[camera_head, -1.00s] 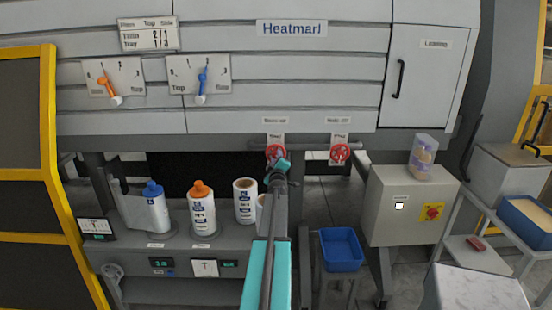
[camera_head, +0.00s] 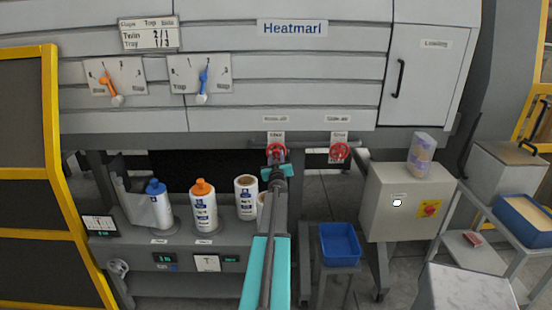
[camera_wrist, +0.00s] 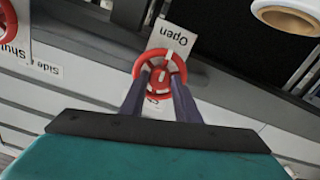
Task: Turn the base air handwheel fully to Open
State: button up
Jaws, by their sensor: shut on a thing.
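The base air handwheel is the left of two red wheels (camera_head: 276,152) on the pipe under the machine's front, with its sign behind it. In the wrist view the same red wheel (camera_wrist: 177,64) is seen close up. An "Open" sign shows beyond its far rim, and part of a "Shut" sign shows near the fingers. A white mark shows on the wheel's upper part. My gripper (camera_wrist: 160,84) is shut on this wheel, with its two dark fingers reaching onto the rim. In the head view my gripper (camera_head: 277,167) covers the wheel's lower part.
A second red handwheel (camera_head: 340,152) sits close on the right. Bottles and rolls (camera_head: 203,207) stand on the ledge to the left. A blue bin (camera_head: 340,246) and a grey control box (camera_head: 385,215) with a red switch are at the lower right.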

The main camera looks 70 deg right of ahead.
aim_at(277, 155)
jog(key=shift+s+d+r, duration=0.2)
jog(key=shift+s+r, duration=0.05)
jog(key=shift+s, duration=0.05)
jog(key=o, duration=1)
jog(key=shift+o, duration=0.2)
jog(key=shift+w+a+f, duration=0.1)
jog(key=shift+f, duration=0.05)
jog(key=shift+a, duration=0.15)
jog(key=shift+b+v, duration=0.5)
jog(key=shift+v, duration=0.95)
jog(key=b+v, duration=0.2)
jog(key=v, duration=0.8)
jog(key=shift+s+a, duration=0.2)
